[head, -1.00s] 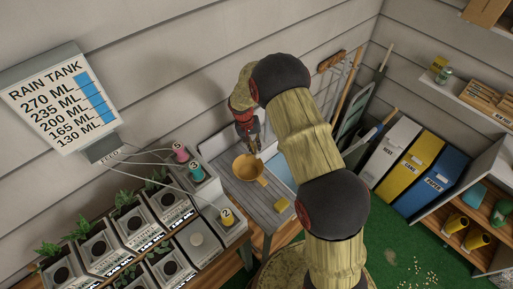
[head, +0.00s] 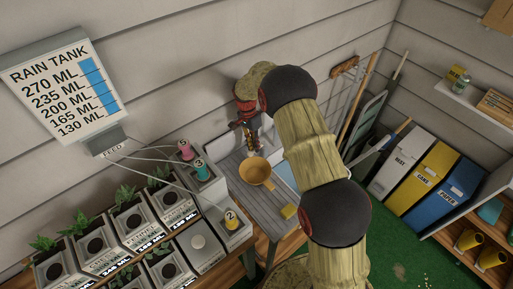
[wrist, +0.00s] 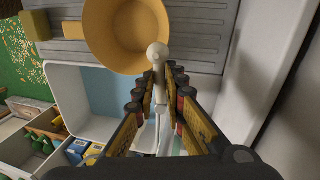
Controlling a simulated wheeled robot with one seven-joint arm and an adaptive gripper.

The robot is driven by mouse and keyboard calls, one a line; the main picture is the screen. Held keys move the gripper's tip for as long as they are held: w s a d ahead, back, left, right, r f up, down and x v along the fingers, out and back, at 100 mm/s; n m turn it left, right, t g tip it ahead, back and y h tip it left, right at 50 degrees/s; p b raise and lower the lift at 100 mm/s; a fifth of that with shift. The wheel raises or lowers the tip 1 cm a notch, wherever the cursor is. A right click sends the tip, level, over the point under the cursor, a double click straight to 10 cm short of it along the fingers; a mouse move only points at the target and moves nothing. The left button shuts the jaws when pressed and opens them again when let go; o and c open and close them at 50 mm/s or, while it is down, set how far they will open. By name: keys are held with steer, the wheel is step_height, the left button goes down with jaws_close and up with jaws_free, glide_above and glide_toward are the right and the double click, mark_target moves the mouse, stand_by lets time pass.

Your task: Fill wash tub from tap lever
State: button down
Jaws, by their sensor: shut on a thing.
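My gripper (head: 252,144) is at the back of the sink unit by the wall. In the wrist view my gripper (wrist: 157,100) is shut on the tap lever (wrist: 157,56), a pale stem with a round knob that sticks out beyond the fingers. The white wash tub (wrist: 62,78) lies below and left of the fingers in the wrist view. Its inside looks pale blue; I cannot tell how much water is in it. In the head view my arm hides most of the tub (head: 286,172). The tap spout is not clearly visible.
An orange pan (head: 257,171) stands on the grey ridged drainboard (head: 258,205), close to the gripper. A yellow sponge (head: 289,211) lies near the front. Potted plants, numbered spools and a rain tank sign (head: 62,85) are left. Bins (head: 437,175) and tools stand right.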

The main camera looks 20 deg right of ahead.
steer(key=shift+w+a+m, duration=0.2)
steer(key=shift+w+m, duration=0.05)
steer(key=shift+m, duration=0.25)
steer(key=c, duration=1.8)
jaws_free()
steer(key=shift+c, duration=0.2)
step_height(320, 180, up, 12)
steer(key=w, duration=0.2)
steer(key=shift+w+a+f, duration=0.15)
steer(key=shift+a, duration=0.25)
